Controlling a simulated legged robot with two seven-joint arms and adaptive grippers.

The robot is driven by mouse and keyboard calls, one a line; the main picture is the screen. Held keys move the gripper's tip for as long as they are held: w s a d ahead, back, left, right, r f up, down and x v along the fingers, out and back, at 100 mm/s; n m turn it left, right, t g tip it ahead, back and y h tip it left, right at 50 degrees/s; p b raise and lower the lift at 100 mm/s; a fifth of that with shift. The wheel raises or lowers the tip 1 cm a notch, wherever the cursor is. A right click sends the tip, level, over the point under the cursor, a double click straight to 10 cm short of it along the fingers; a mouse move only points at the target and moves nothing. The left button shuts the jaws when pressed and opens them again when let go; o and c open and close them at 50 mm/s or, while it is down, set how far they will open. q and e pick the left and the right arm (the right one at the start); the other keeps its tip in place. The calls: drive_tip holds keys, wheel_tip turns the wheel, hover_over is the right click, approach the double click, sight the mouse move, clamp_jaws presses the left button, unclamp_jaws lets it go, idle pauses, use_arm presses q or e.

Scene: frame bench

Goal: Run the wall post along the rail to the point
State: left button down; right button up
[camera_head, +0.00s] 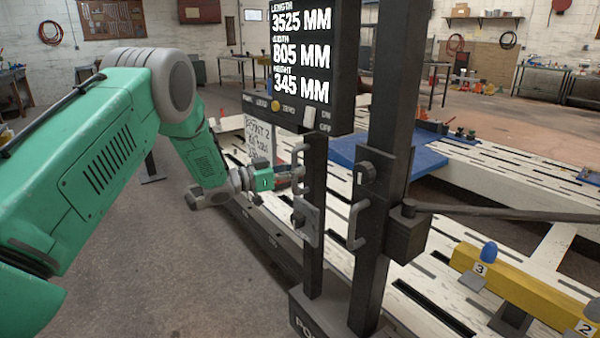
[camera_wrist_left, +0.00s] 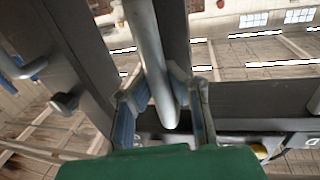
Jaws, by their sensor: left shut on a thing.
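The wall post (camera_head: 378,220) is a dark measuring frame with two uprights on a base block, right of the middle in the head view. A grey bar handle (camera_head: 300,158) stands on its near upright. My left gripper (camera_head: 297,180) is shut on this handle. In the left wrist view the fingers (camera_wrist_left: 163,100) stand on either side of the handle bar (camera_wrist_left: 147,50). A dark rail (camera_head: 262,238) seems to run along the bench's near side, partly hidden by the post. A handwritten sheet (camera_head: 258,138) behind my wrist seems to read "point 2". My right gripper is out of view.
A display (camera_head: 300,60) on the post reads length 3525, width 805, height 345 mm. The white slatted bench (camera_head: 455,165) bears a blue plate (camera_head: 385,150) and a yellow beam (camera_head: 530,295) with numbered markers 3 and 2. A dark arm (camera_head: 500,212) reaches right over the bench. Floor at left is clear.

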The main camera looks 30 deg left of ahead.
use_arm(q)
drive_tip(key=shift+s+a+f, duration=0.1)
drive_tip(key=shift+a+f, duration=0.1)
drive_tip(key=c, duration=1.5)
unclamp_jaws()
drive_tip(key=shift+a, duration=0.2)
drive_tip(key=shift+s+r, duration=0.1)
drive_tip(key=v, duration=1.2)
drive_tip(key=shift+a+f, duration=0.1)
drive_tip(key=shift+f, duration=0.15)
